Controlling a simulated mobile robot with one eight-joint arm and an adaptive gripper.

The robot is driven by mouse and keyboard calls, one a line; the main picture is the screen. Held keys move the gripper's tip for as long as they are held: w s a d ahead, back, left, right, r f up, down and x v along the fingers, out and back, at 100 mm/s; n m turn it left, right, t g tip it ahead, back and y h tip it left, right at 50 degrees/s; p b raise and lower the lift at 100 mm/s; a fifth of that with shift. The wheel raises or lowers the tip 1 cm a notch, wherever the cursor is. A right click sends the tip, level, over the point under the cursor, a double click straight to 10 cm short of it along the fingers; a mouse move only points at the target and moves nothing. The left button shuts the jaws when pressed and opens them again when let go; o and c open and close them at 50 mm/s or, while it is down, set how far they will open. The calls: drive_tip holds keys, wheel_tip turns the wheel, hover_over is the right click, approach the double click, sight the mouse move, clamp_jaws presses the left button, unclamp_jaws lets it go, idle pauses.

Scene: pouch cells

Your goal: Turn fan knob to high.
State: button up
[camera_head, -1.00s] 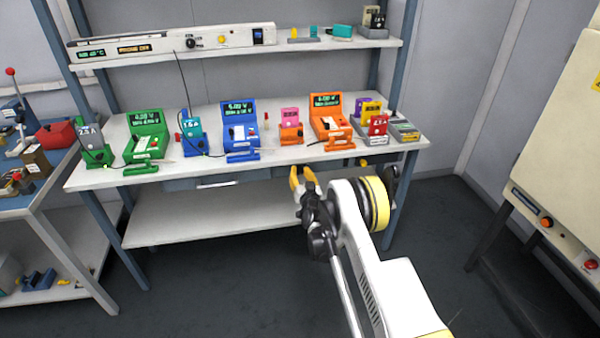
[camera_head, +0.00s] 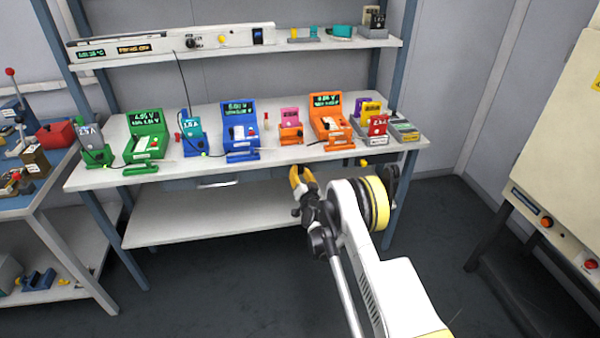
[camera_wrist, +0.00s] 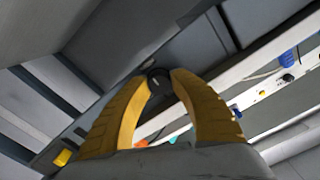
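A long white unit (camera_head: 130,47) lies on the upper shelf, with two small displays at its left. A dark round knob (camera_head: 190,43) sits on its front, left of a yellow button; I take it for the fan knob, but its marking and setting are too small to read. In the wrist view a dark knob (camera_wrist: 287,77) shows on a white strip at the right. My gripper (camera_head: 301,172) hangs in front of the bench's front edge, below and right of the knob and well apart from it. Its yellow fingers (camera_wrist: 159,76) are apart, with a dark round shape between or behind the tips.
The bench (camera_head: 200,177) carries a green charger (camera_head: 147,135), a blue charger (camera_head: 240,130) and an orange charger (camera_head: 329,117). Small pouch cell holders stand between them. The upper shelf (camera_head: 360,43) overhangs the bench's back. A cream cabinet (camera_head: 555,150) stands at the right.

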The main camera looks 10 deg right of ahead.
drive_tip(key=o, duration=0.3)
drive_tip(key=shift+o, duration=0.2)
drive_tip(key=s, duration=0.7)
drive_tip(key=shift+s, duration=0.25)
